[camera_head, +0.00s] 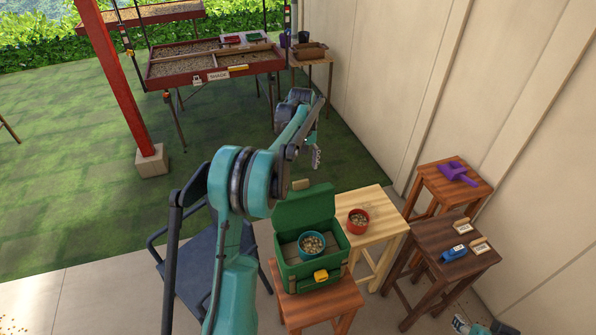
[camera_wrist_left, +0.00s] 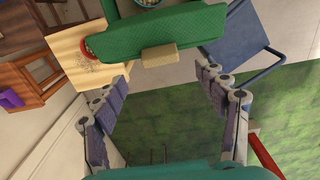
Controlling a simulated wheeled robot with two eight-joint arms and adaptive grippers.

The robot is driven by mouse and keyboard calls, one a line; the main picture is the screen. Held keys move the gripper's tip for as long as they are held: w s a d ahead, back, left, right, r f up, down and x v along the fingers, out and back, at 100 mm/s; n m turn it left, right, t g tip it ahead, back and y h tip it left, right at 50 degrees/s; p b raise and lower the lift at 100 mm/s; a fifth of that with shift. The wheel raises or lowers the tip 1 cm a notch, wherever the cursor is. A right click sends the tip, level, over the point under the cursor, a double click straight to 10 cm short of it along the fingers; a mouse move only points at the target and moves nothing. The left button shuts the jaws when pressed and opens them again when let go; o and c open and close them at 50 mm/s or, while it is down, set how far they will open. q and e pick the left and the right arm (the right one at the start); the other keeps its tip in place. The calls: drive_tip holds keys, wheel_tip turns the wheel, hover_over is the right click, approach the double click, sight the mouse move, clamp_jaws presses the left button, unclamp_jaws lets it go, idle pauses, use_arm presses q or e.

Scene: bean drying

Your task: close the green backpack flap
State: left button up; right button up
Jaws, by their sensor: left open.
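The green backpack (camera_head: 296,272) stands on a reddish wooden stool. Its flap (camera_head: 304,210) is up and open, with a tan tab (camera_head: 300,184) at its top edge. A teal bowl of beans (camera_head: 312,243) sits in the opening. My left gripper (camera_head: 316,158) is open and empty, above and beyond the flap. In the left wrist view the flap (camera_wrist_left: 160,32) and tab (camera_wrist_left: 158,56) lie ahead of the spread fingers (camera_wrist_left: 163,90), apart from them. Part of what seems to be my right gripper (camera_head: 468,325) shows at the lower right edge; its jaws are unclear.
A red bowl (camera_head: 358,222) stands on a pale wooden table (camera_head: 376,201) beside the backpack. A blue chair (camera_head: 192,240) is to the left. A red post (camera_head: 117,75) and drying trays (camera_head: 214,60) are farther back.

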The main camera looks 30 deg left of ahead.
sight(301, 181)
use_arm(q)
wheel_tip(301, 181, down, 8)
drive_tip(key=shift+r+p, duration=0.1)
drive_tip(key=shift+p, duration=0.3)
drive_tip(key=shift+c, duration=0.3)
